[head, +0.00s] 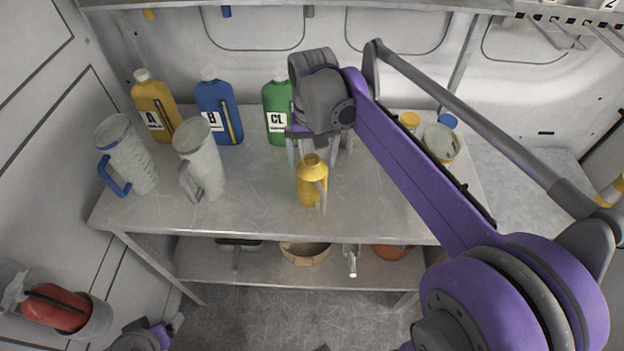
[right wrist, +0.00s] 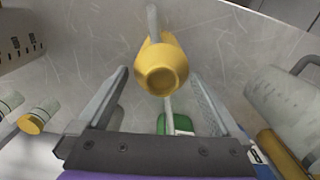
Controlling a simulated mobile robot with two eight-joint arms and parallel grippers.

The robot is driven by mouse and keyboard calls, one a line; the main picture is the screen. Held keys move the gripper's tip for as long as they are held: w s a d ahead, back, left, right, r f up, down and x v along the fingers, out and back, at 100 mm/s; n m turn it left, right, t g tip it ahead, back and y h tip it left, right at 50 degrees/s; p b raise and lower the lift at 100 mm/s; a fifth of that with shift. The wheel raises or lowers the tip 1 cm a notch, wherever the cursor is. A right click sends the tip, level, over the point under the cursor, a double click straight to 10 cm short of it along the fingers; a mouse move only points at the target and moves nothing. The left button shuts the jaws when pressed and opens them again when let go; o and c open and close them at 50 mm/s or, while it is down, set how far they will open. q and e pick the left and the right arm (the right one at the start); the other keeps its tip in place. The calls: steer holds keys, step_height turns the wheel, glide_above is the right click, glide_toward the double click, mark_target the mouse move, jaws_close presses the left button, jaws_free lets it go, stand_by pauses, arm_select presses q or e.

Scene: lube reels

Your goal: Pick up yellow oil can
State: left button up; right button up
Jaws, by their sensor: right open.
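The yellow oil can (head: 312,188), with a grey spout or handle on its front, stands upright near the front middle of the upper shelf. My right gripper (head: 320,150) is open just behind and above it in the head view. In the right wrist view the can's round top (right wrist: 162,70) shows between the tips of the two spread fingers, with no visible contact. Its lower body is partly hidden there. A purple and grey part of my left arm (head: 148,336) shows at the bottom left edge; its jaws cannot be made out.
A green bottle (head: 277,108) stands close behind my right gripper. Blue (head: 217,108) and yellow (head: 153,104) bottles and two grey jugs (head: 200,165) (head: 128,150) stand to the left. Yellow-lidded and blue-lidded containers (head: 440,140) are at right. The shelf (head: 255,205) around the can is clear.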

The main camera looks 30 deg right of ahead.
step_height(320, 180, down, 7)
steer(key=shift+w+a, duration=0.1)
stand_by(0.3)
steer(key=c, duration=1.2)
